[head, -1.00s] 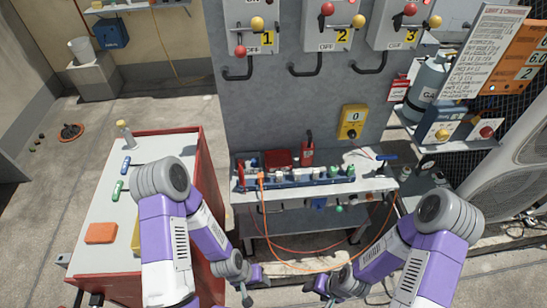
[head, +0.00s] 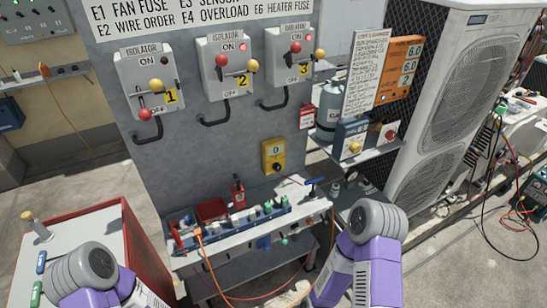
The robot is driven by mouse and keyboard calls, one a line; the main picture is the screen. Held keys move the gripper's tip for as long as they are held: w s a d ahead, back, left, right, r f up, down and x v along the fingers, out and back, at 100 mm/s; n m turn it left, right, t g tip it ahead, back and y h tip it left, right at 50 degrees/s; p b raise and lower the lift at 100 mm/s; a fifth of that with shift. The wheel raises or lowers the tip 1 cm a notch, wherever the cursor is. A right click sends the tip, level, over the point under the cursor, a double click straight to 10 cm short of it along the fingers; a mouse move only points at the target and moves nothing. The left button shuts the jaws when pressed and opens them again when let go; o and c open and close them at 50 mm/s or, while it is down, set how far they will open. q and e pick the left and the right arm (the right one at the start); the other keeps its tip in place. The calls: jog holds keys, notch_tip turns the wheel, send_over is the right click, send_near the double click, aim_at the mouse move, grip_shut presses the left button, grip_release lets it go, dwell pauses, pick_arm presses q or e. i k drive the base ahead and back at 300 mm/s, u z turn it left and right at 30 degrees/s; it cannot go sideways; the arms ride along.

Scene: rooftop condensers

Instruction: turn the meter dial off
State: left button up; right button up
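The meter (head: 273,154) is a yellow box at the lower right of the grey panel, above the bench. Its small display seems to read 0, and its dark round dial is on the lower part of its face. The dial's pointer is too small to read. My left arm (head: 92,275) and my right arm (head: 365,255) show at the bottom edge, both well below and apart from the meter. Both grippers are outside the frame.
A narrow bench (head: 250,232) with a blue rail of parts stands below the meter. Three isolators (head: 227,65) with levers sit above it. A shelf (head: 365,155) with boxes is to the right. A red-sided cart (head: 145,255) stands at left.

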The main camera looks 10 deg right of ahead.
aim_at(277, 166)
jog(key=z, duration=2.3)
jog(key=i, duration=1.3)
jog(key=u, duration=2.55)
